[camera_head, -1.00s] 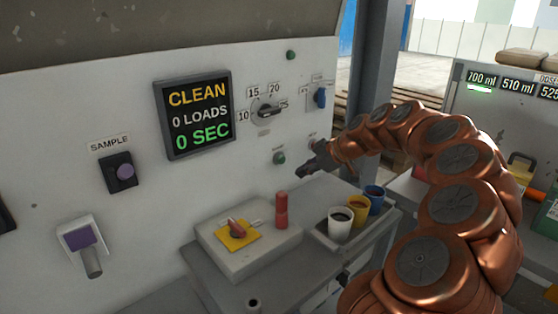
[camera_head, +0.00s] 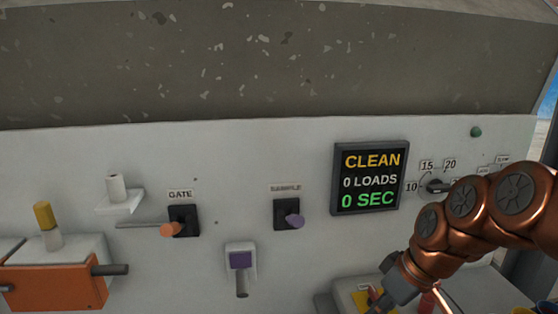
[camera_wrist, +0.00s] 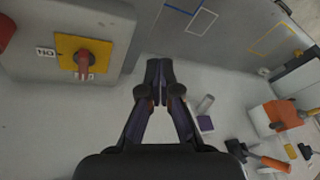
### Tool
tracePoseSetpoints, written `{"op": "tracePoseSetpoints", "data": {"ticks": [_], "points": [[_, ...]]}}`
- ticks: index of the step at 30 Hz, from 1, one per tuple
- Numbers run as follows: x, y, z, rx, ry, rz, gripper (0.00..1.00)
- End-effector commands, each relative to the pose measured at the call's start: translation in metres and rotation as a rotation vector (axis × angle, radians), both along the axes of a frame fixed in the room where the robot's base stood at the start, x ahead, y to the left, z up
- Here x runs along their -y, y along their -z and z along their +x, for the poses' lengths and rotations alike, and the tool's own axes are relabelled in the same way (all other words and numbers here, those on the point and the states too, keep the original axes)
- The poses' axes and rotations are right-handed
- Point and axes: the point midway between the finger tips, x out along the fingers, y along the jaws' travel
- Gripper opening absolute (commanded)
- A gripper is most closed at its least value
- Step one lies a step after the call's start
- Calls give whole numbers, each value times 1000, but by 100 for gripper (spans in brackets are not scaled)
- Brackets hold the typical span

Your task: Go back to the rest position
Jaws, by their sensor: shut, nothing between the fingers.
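My gripper (camera_head: 378,298) is low at the right of the head view, at the end of my copper-coloured arm, in front of the white panel. In the wrist view its two dark fingers (camera_wrist: 158,72) meet at the tips with nothing between them. Below the gripper in the head view is a yellow plate (camera_head: 361,299), partly hidden by it. In the wrist view the yellow plate (camera_wrist: 68,45) with a red rotary switch (camera_wrist: 84,64) lies to the left of the fingers, apart from them.
The panel carries a display (camera_head: 370,179) reading CLEAN, 0 LOADS, 0 SEC, a dial (camera_head: 437,187), a purple SAMPLE knob (camera_head: 294,220), a purple-faced holder (camera_head: 240,261) and an orange GATE handle (camera_head: 171,230). An orange box (camera_head: 55,285) juts out at lower left.

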Motion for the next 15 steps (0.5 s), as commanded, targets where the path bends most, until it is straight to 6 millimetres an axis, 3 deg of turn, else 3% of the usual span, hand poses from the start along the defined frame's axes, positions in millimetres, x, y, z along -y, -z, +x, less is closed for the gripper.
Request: {"op": "tracePoseSetpoints", "data": {"ticks": [3, 9, 15], "points": [[-16, 6, -53, -123, 91, -73, 0], [-14, 24, -135, -301, 319, -210, 0], [-2, 36, -187, -391, 507, -300, 0]]}}
